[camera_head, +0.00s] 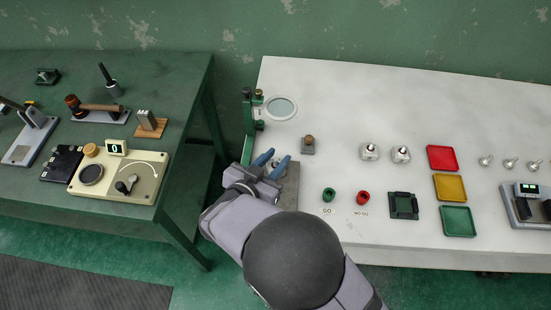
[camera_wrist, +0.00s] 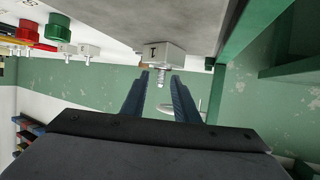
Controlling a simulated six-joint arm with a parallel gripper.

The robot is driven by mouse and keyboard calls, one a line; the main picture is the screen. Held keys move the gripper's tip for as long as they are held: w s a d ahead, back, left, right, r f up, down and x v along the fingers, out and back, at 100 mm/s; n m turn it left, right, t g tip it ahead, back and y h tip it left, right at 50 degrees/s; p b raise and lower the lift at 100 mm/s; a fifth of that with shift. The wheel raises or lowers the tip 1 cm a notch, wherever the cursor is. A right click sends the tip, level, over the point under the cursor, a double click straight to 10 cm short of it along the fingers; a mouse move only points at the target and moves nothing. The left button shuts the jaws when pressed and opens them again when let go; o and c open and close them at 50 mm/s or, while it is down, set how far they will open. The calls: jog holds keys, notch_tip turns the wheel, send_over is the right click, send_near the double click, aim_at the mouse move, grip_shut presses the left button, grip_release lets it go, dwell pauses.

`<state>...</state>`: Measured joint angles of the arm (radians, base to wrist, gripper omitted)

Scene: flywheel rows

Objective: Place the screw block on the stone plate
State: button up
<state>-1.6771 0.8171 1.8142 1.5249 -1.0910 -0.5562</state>
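The grey stone plate (camera_head: 290,190) lies near the left end of the white table, partly hidden by my arm. It fills the top of the wrist view (camera_wrist: 205,18), which looks inverted. A pale screw block (camera_wrist: 163,54) marked "1" appears to rest on the plate near its far edge, its metal screw pointing away from the surface. In the head view the block is mostly hidden between my fingers. My gripper (camera_head: 272,160) has blue fingers, spread apart with the screw in the gap (camera_wrist: 160,80). Clear space shows around the screw, with no visible contact.
A green stand (camera_head: 248,125) rises just left of the plate. A small grey block with a brown knob (camera_head: 308,146) is right of my fingers. Two more screw blocks (camera_head: 369,152) (camera_head: 401,155), green and red cups (camera_head: 329,194) (camera_head: 363,198) and coloured trays (camera_head: 450,187) stand farther right.

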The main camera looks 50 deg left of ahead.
jog(key=b+v, duration=0.1)
jog(key=v, duration=0.6)
jog(key=shift+s+d, duration=0.15)
jog(key=shift+s, duration=0.05)
jog(key=shift+w, duration=0.1)
